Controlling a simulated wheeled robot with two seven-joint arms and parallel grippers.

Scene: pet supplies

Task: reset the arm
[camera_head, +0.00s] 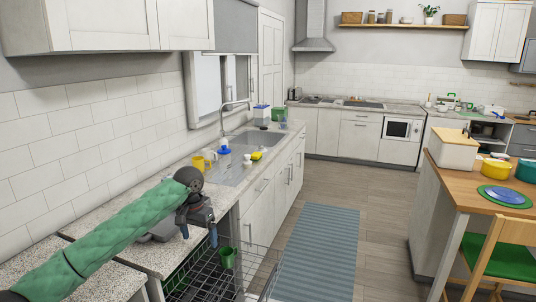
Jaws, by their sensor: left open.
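My left arm comes in from the lower left in a green quilted sleeve. My left gripper (199,232) is over the counter's front edge, beside the open dishwasher rack, pointing down. My right arm and gripper are not in view.
The wire dishwasher rack (205,283) is pulled out below. A yellow mug (198,164), a blue bottle (224,147) and a yellow sponge (257,156) are by the sink (253,141). A wooden table (475,193) stands right. The striped rug (322,240) is clear.

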